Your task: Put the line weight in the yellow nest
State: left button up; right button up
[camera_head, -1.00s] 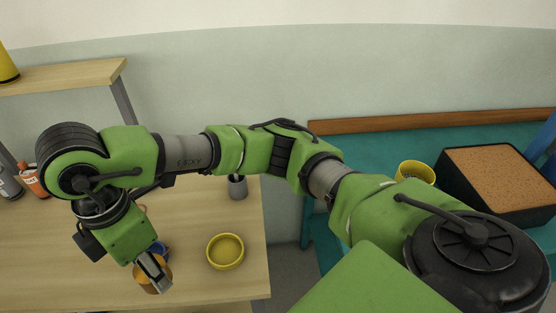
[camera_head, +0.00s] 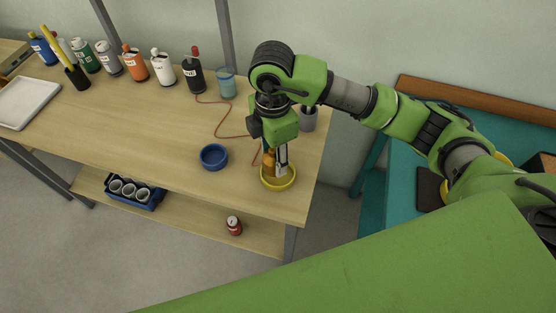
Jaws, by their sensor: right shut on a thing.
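The yellow nest (camera_head: 279,187) is a shallow round dish near the right end of the wooden workbench. My right gripper (camera_head: 277,166) points down over it, shut on the line weight (camera_head: 268,162), an orange-brown piece partly hidden by the fingers. The weight's lower end is at or inside the nest's rim; I cannot tell whether it touches the bottom. My left gripper is not in view.
A blue bowl (camera_head: 213,157) stands left of the nest. A grey cup (camera_head: 308,118) with something in it is behind, close to my arm. Several bottles (camera_head: 162,68) line the back.

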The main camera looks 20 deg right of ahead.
jog(key=shift+w+d+f, duration=0.1)
jog(key=shift+d+f, duration=0.05)
jog(key=shift+f, duration=0.1)
jog(key=f, duration=0.1)
jog(key=f+p, duration=0.1)
jog(key=f, duration=0.1)
jog(key=shift+w+d+p, duration=0.15)
jog(key=shift+d+p, duration=0.15)
jog(key=shift+d, duration=0.1)
jog(key=shift+f, duration=0.5)
jog(key=shift+f, duration=0.1)
jog(key=o, duration=1.3)
jog(key=shift+o, duration=0.2)
